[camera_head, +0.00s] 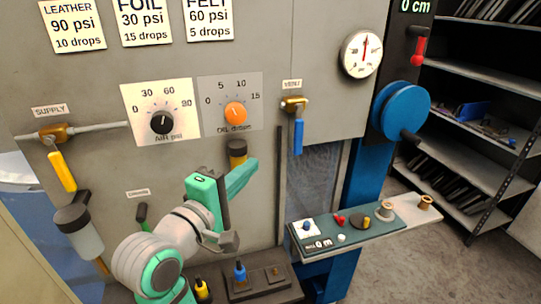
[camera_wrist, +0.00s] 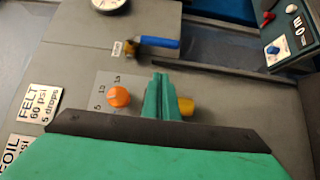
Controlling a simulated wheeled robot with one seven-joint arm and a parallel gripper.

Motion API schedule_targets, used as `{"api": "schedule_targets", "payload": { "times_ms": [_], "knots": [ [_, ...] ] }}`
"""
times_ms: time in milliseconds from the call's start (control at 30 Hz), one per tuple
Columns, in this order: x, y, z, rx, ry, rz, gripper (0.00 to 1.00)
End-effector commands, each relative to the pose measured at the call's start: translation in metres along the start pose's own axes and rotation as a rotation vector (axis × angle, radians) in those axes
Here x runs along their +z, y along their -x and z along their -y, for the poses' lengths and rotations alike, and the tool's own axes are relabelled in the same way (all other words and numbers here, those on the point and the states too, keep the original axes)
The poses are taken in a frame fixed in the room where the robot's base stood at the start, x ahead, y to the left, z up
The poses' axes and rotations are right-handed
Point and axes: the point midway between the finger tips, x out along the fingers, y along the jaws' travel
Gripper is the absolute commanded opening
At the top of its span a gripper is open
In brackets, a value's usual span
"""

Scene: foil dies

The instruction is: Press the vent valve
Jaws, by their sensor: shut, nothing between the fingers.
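The vent valve has a brass body (camera_head: 293,104) under a VENT label on the grey panel, with a blue lever (camera_head: 298,136) hanging straight down. In the wrist view the blue lever (camera_wrist: 160,43) lies beyond my fingertips, pointing right in that rotated picture. My gripper (camera_head: 250,166) is shut and empty, its green fingers together, in front of the panel, below and left of the vent lever and apart from it. The fingers also show in the wrist view (camera_wrist: 161,78).
An orange oil knob (camera_head: 235,110) and a black air knob (camera_head: 162,123) sit left of the valve. A yellow supply lever (camera_head: 62,171) is farther left. A blue wheel (camera_head: 402,110) and a control shelf (camera_head: 395,212) stand at right.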

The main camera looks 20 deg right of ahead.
Motion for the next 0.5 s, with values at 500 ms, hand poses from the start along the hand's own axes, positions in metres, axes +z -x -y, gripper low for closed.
{"api": "schedule_targets", "payload": {
  "times_ms": [500],
  "knots": [
    [0.001, -0.088, 0.0, -0.001, 0.0, 0.003, 0.0]
  ]
}}
